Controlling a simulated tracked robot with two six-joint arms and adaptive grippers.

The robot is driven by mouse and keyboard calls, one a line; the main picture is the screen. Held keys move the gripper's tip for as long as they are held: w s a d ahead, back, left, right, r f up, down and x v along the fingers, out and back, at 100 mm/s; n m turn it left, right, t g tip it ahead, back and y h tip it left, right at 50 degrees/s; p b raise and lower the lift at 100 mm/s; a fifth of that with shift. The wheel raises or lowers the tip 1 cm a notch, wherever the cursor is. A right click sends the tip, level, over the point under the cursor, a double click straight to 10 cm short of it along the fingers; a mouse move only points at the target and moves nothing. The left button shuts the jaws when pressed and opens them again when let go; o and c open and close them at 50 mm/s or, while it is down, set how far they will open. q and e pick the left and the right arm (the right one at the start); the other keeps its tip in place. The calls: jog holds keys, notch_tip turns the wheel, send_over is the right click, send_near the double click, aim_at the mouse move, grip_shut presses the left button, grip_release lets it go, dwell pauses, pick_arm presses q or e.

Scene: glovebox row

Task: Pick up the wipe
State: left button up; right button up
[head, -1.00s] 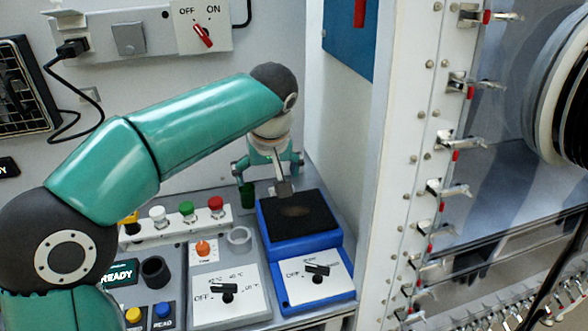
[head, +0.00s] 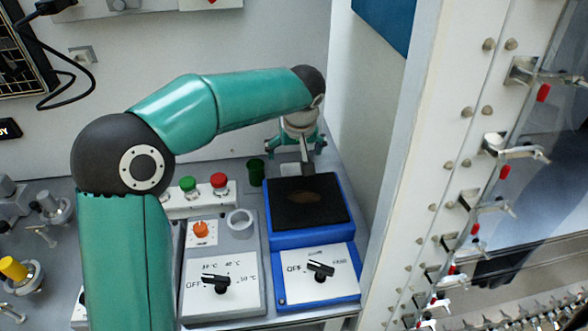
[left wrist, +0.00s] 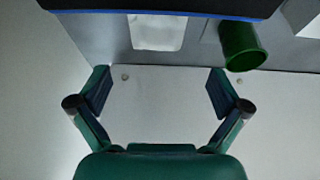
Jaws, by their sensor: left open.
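The wipe is most likely the flat white square (left wrist: 157,32) on the grey bench in the left wrist view, partly cut off by a dark, blue-edged block. In the head view a pale patch (head: 289,168) shows behind the blue device, partly hidden by my left gripper. My left gripper (left wrist: 158,90) is open and empty, its two fingers spread wide apart. In the head view the left gripper (head: 296,147) hangs near the wall, over the back of the bench. I cannot tell its height above the wipe. My right gripper is in neither view.
A blue device with a black top (head: 310,205) stands in front of the gripper. A green cup (head: 256,172) is to its left and also shows in the left wrist view (left wrist: 241,46). A white ring (head: 240,222) and a push-button box (head: 203,198) stand further left. A wall panel is close on the right.

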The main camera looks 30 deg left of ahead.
aim_at(295, 164)
pick_arm(q)
jog(key=x, duration=0.3)
jog(key=d+x, duration=0.1)
jog(key=x, duration=0.1)
jog(key=shift+s+f+p, duration=0.1)
jog(key=shift+p, duration=0.3)
jog(key=shift+a+f, duration=0.2)
jog(key=shift+f, duration=0.4)
jog(key=c, duration=0.8)
